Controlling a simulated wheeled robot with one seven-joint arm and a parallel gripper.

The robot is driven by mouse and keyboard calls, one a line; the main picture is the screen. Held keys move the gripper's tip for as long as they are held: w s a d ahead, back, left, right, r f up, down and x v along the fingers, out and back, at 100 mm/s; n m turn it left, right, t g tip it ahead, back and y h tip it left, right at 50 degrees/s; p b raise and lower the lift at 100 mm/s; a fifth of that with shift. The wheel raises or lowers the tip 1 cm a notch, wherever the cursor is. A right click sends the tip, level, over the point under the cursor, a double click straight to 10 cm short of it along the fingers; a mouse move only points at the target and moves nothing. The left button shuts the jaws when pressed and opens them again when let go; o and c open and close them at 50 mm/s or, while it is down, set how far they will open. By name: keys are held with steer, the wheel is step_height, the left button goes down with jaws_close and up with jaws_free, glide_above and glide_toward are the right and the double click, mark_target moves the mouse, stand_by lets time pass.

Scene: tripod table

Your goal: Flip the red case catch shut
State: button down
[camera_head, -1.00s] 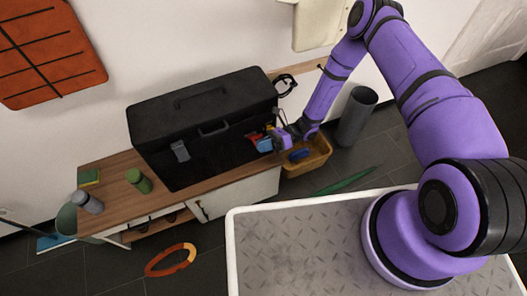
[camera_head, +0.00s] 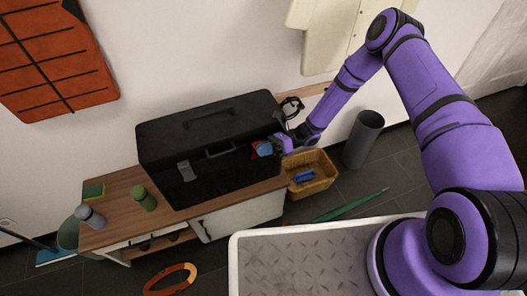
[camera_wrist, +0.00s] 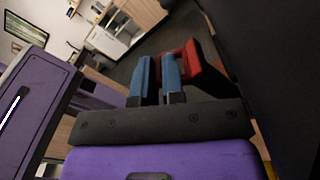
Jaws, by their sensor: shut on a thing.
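The red case catch (camera_wrist: 205,75) is on the right part of the front of the black case (camera_head: 225,135). In the head view only a little of the red catch (camera_head: 255,153) shows beside my fingers. My gripper (camera_head: 266,148) is at the case's right front, with blue fingers. In the wrist view my gripper (camera_wrist: 157,75) has its fingers close together at the catch, with red showing behind and right of them. It is shut on the catch, though the exact contact is partly hidden. The case lid looks down.
A grey catch (camera_head: 186,171) is on the case's left front. The case stands on a wooden-topped cabinet (camera_head: 120,205) with a green bottle (camera_head: 145,198) and a grey bottle (camera_head: 90,217). A basket (camera_head: 318,178) and a dark bin (camera_head: 362,140) are at the right.

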steer(key=shift+r, duration=0.2)
steer(key=c, duration=1.2)
jaws_free()
steer(key=shift+f, duration=0.1)
steer(key=v, duration=1)
steer(key=shift+w+d, duration=0.15)
steer(key=shift+d, duration=0.2)
